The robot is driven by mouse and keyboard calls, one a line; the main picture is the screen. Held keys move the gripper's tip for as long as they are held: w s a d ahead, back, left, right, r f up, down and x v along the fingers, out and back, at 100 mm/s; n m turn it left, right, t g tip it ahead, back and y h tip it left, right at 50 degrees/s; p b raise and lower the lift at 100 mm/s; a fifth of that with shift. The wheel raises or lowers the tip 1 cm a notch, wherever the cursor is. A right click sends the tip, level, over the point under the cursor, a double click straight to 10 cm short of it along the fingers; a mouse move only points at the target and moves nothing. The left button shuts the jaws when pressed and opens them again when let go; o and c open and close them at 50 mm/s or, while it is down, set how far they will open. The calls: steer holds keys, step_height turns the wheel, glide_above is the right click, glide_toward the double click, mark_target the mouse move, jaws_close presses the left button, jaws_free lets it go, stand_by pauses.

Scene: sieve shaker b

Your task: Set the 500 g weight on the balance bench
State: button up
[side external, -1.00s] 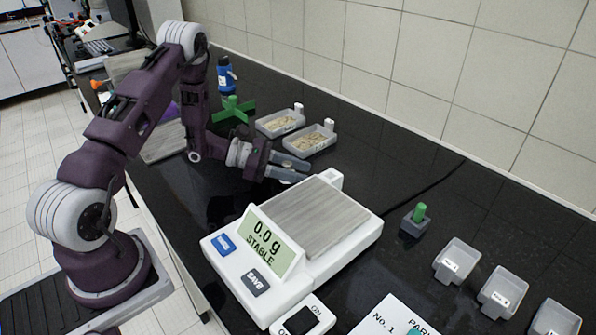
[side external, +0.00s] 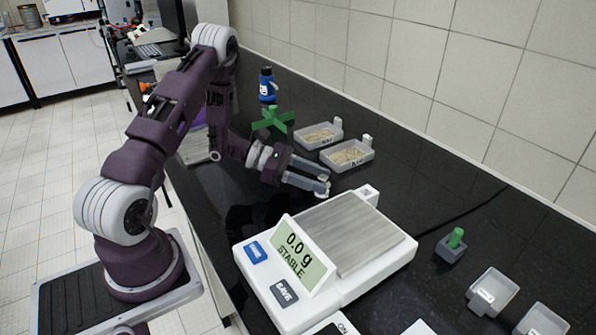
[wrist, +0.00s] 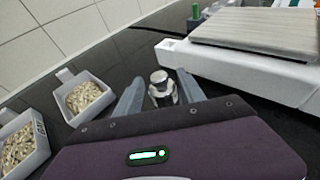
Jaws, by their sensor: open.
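The weight (wrist: 162,90) is a small shiny metal cylinder with a knob on top. It stands upright on the black bench (side external: 420,205) in the wrist view, between the two fingers of my gripper (wrist: 160,76). The jaws are open, one finger on each side; I cannot tell whether either touches it. In the side view my gripper (side external: 326,181) is low over the bench, beside the balance's rear left corner, and its fingers mostly hide the weight. The white balance (side external: 372,268) has a bare grey pan (side external: 352,232) and reads 0.0 g STABLE.
Two trays of pale pellets (side external: 347,157) (side external: 318,134), a green cross-shaped stand (side external: 272,122) and a blue bottle (side external: 267,85) lie behind my gripper. A green-handled block (side external: 452,244) and empty trays (side external: 492,292) are right of the balance. The tiled wall (side external: 430,75) borders the bench.

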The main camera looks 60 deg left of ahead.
steer(key=v, duration=0.7)
steer(key=shift+s+r, duration=0.1)
steer(key=shift+r, duration=0.05)
steer(key=s+d+r+m+g, duration=0.3)
steer(key=d+r+m+g, duration=0.1)
steer(key=d+r+m, duration=0.35)
steer(key=s+d+r+m+g, duration=0.4)
steer(key=d+r+m+g, duration=0.15)
steer(key=d, duration=0.35)
steer(key=s+r+m+t+y, duration=0.2)
steer(key=s+m+y, duration=0.3)
steer(key=s+m, duration=0.2)
steer(key=s+r+m+t+y, duration=0.2)
steer(key=s+r+m+y, duration=0.1)
steer(key=s+m+y, duration=0.2)
steer(key=shift+s+d+r+m+t, duration=0.25)
steer(key=shift+s+d+m+t, duration=0.15)
steer(key=shift+s+m, duration=0.7)
